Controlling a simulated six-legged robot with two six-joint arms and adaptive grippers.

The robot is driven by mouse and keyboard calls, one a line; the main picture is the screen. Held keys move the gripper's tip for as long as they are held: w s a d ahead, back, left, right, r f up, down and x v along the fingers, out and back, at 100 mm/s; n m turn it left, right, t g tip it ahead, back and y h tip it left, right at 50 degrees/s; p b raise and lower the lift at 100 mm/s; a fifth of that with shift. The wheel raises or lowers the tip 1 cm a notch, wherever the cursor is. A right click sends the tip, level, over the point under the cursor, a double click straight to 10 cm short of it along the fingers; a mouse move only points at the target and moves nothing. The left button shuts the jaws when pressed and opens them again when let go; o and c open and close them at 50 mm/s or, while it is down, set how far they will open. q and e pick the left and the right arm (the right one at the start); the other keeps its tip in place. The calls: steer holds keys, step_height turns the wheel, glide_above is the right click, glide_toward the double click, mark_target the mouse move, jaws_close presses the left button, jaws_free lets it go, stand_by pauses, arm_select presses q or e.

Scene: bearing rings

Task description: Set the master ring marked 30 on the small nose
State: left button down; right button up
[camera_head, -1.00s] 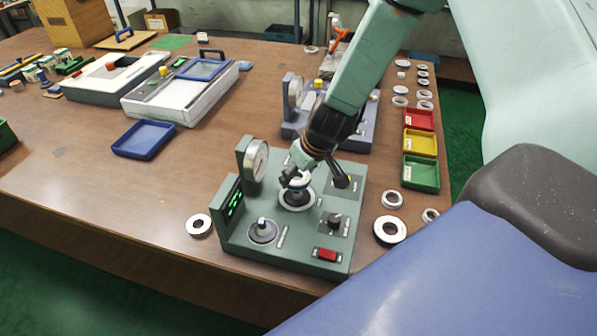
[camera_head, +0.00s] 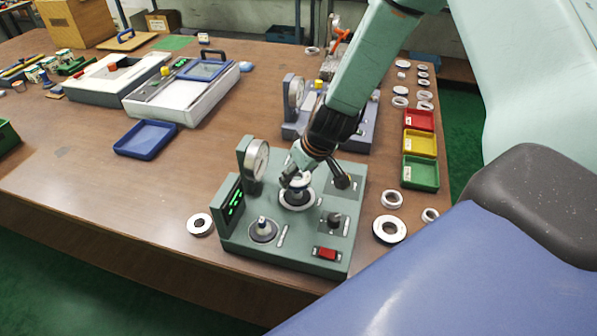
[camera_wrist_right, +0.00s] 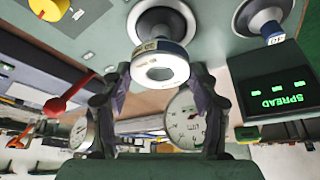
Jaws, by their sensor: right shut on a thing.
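My right gripper (camera_head: 296,178) is shut on a pale ring (camera_wrist_right: 160,64) whose label seems to read 30. Its two fingers grip the ring from both sides in the right wrist view. The ring is in line with a round-based nose (camera_wrist_right: 161,20) on the green gauge station (camera_head: 290,240); whether it touches that nose I cannot tell. A second nose (camera_head: 263,229) stands at the station's front left and shows at the right of the wrist view (camera_wrist_right: 262,18). Which nose is the smaller is not clear. My left gripper is not in view.
A blue-grey station (camera_head: 360,130) stands behind. A blue tray (camera_head: 146,139) is farther left.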

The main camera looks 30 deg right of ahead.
steer(key=shift+w, duration=0.15)
stand_by(0.4)
steer(key=shift+f, duration=0.15)
steer(key=shift+f+b, duration=0.35)
steer(key=shift+b, duration=0.05)
steer(key=shift+f, duration=0.1)
steer(key=shift+f+b, duration=1.1)
steer(key=shift+f+b, duration=0.3)
steer(key=shift+f, duration=0.05)
steer(key=shift+f, duration=0.25)
steer(key=o, duration=1.6)
steer(key=shift+b, duration=0.3)
